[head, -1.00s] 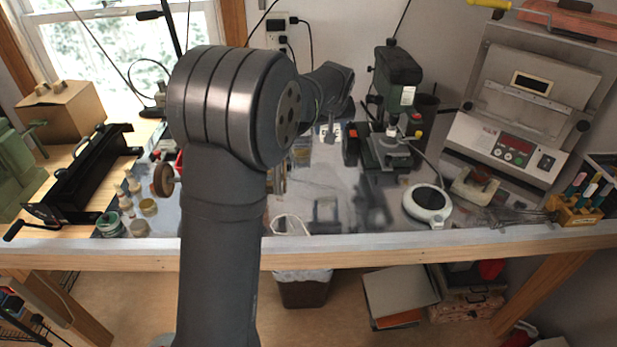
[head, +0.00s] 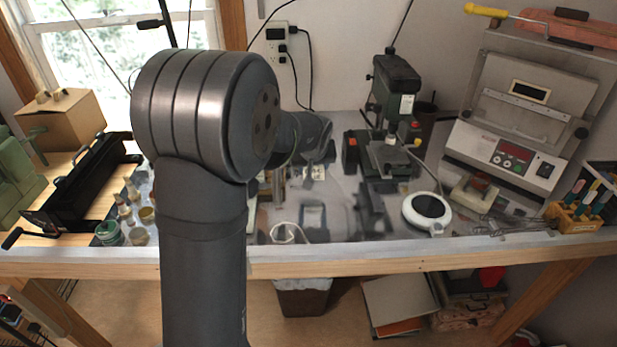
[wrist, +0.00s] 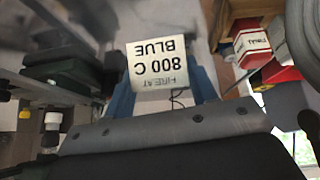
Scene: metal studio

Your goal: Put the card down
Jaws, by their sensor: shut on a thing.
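The card (wrist: 157,66) is a small cream rectangle with dark print reading "FIRE AT 800 C BLUE", upside down in the wrist view. My gripper (wrist: 164,88) is shut on it, with a blue finger at each side of its printed face. In the head view my forearm and wrist hide most of the gripper. A small pale patch (head: 314,172) shows just below my wrist there, and it seems to be the card, above the metal bench top (head: 340,195). I cannot tell whether its edge touches the bench.
A small drill press (head: 395,95) stands behind and right of my wrist. A round white device (head: 427,212) and a kiln-like machine (head: 515,140) are further right. Small jars (head: 140,213) stand at left. A looped white item (head: 287,233) lies near the front edge.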

